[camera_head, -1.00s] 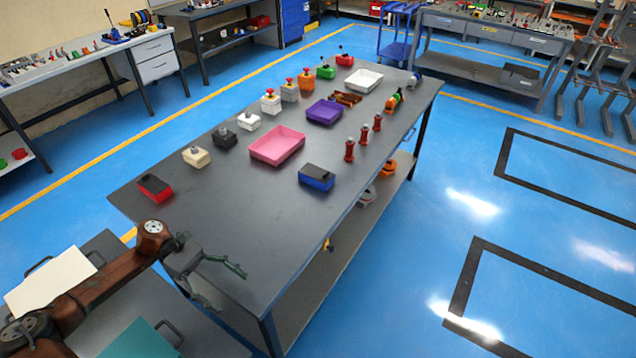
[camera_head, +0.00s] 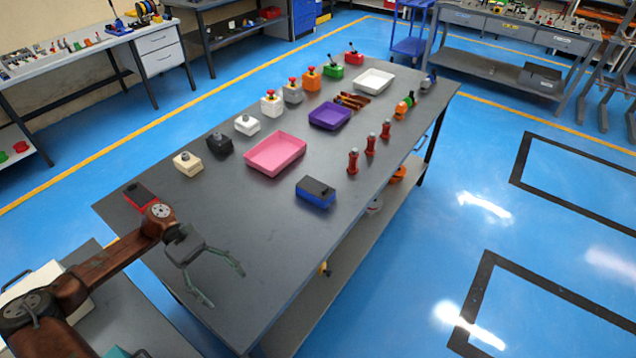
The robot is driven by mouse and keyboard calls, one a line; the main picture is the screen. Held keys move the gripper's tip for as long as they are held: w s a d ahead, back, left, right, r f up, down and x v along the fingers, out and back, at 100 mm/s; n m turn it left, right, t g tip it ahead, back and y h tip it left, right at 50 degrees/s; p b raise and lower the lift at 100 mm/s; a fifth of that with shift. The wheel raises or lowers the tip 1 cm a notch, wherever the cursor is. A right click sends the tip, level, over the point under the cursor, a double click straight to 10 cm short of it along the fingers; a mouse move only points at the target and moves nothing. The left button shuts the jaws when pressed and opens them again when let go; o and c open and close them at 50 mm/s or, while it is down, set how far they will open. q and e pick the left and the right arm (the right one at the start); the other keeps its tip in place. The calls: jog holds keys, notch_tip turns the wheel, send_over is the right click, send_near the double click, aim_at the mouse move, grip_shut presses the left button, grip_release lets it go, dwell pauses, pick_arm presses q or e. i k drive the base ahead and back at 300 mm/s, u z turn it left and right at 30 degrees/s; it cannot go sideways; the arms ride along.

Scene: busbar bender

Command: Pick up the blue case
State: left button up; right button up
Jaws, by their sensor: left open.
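The blue case (camera_head: 315,193) has a black top and lies on the dark grey table (camera_head: 330,240), near its right front edge. My left gripper (camera_head: 226,287) is open and empty over the near end of the table. It is in front of the blue case and to its left, clearly apart from it. My right gripper is not in view.
A pink tray (camera_head: 276,154) lies behind and left of the case. Red posts (camera_head: 353,161) stand behind it on the right. A red case (camera_head: 139,197) is partly hidden by my left arm. The table's near end is clear.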

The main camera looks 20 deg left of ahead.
aim_at(323, 205)
jog(key=i, duration=1.55)
